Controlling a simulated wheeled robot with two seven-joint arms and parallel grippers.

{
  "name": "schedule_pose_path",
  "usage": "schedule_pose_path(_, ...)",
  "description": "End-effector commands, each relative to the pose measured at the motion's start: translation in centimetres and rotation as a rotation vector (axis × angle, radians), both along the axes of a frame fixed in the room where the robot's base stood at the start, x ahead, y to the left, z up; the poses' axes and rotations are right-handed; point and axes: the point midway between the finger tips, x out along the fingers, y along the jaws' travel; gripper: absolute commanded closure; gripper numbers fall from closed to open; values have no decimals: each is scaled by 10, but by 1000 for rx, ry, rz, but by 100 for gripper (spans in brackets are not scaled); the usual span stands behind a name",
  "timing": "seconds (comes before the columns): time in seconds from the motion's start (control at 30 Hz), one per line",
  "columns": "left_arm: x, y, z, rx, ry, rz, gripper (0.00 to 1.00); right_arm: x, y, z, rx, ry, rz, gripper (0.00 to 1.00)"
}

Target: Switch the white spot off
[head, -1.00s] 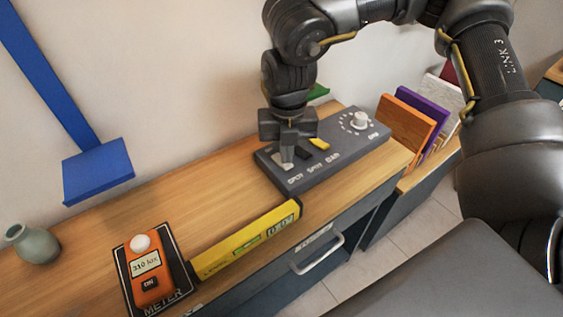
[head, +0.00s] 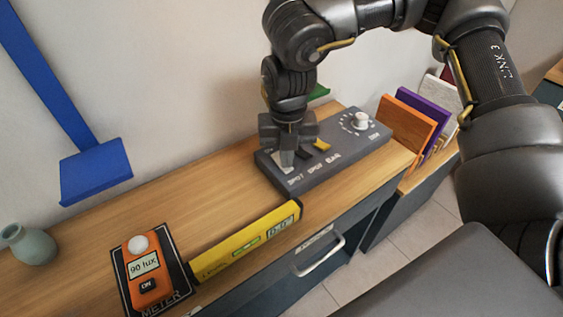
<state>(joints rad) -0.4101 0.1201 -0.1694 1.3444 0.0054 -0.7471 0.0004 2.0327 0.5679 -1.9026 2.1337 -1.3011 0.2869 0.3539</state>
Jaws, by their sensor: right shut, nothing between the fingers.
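The grey control panel (head: 345,160) lies on the wooden top, with a row of rocker switches, printed labels and a white knob (head: 361,121). My right gripper (head: 287,158) is shut and empty, pointing down at the left end of the panel. Its fingertips are at the white switch (head: 277,161) above the first "SPOT" label and partly hide it. Whether they still touch it I cannot tell. A dark switch (head: 304,153) and a yellow switch (head: 322,146) sit to its right. The orange light meter (head: 147,273) at front left reads 90 lux. My left gripper is out of view.
A yellow spirit level (head: 248,242) lies between meter and panel. A green vase (head: 30,246) stands far left, below a blue bracket (head: 95,170) on the wall. Upright coloured boards (head: 405,122) stand right of the panel.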

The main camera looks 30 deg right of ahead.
Motion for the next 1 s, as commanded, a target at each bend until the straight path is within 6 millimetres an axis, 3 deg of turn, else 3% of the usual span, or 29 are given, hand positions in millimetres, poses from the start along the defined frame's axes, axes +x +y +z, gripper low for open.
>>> schedule_pose_path(0.8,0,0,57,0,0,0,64,0,0,67,0,0,0,100)
schedule_pose_path(1.0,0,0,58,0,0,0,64,0,0,69,-1,0,0,100)
